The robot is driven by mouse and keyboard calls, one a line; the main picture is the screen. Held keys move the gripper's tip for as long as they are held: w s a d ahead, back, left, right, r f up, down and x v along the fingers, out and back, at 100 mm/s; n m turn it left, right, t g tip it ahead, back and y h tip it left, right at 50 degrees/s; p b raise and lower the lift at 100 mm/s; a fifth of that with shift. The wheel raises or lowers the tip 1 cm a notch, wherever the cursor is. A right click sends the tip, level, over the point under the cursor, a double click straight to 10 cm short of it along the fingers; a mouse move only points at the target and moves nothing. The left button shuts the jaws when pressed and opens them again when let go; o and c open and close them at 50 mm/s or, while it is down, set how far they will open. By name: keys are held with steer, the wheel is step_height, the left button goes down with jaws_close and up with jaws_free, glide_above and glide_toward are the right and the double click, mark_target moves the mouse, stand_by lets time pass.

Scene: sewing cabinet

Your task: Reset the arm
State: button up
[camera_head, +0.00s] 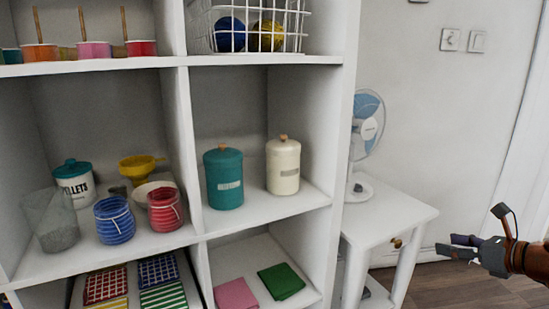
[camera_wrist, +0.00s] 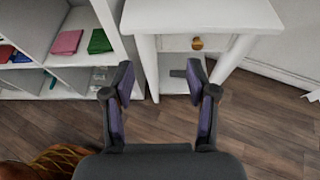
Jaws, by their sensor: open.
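My gripper (camera_head: 463,246) is at the lower right of the head view, to the right of the small white side table (camera_head: 395,212). It is open, with nothing between its fingers. In the wrist view my gripper (camera_wrist: 161,85) shows two spread fingers over the wooden floor. The side table (camera_wrist: 200,15) is beyond the fingertips there, with a round brass knob on its front.
A white shelf unit (camera_head: 192,150) fills the left, holding a teal canister (camera_head: 223,180), a cream canister (camera_head: 283,166), jars and folded cloths. A fan (camera_head: 366,125) stands on the side table. Open wooden floor (camera_wrist: 260,110) lies below my gripper.

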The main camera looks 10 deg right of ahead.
steer(key=s+a+r+n+g+y+p, duration=0.1)
steer(key=s+a+r+n+g+p, duration=0.15)
steer(key=a+r+n+p, duration=0.5)
steer(key=s+a+r+n+g+y+p, duration=0.1)
steer(key=a+r+n+g+p, duration=0.3)
steer(key=a, duration=0.7)
steer(key=s+a+r+n+g+p, duration=0.25)
steer(key=a+n+p, duration=0.25)
steer(key=a+p, duration=0.3)
steer(key=s+a+r+n+g+h+p, duration=0.2)
steer(key=s+a+r+n+g+p, duration=0.1)
steer(key=s+a+r+n+p, duration=0.5)
steer(key=s+d+r+n+g+h+p, duration=0.2)
steer(key=s+r+n+p, duration=0.5)
steer(key=s+p, duration=0.5)
steer(key=s+d+r+h, duration=0.1)
steer(key=h, duration=0.1)
steer(key=shift+d+g+h, duration=0.2)
steer(key=shift+g+h, duration=0.1)
steer(key=shift+n, duration=0.25)
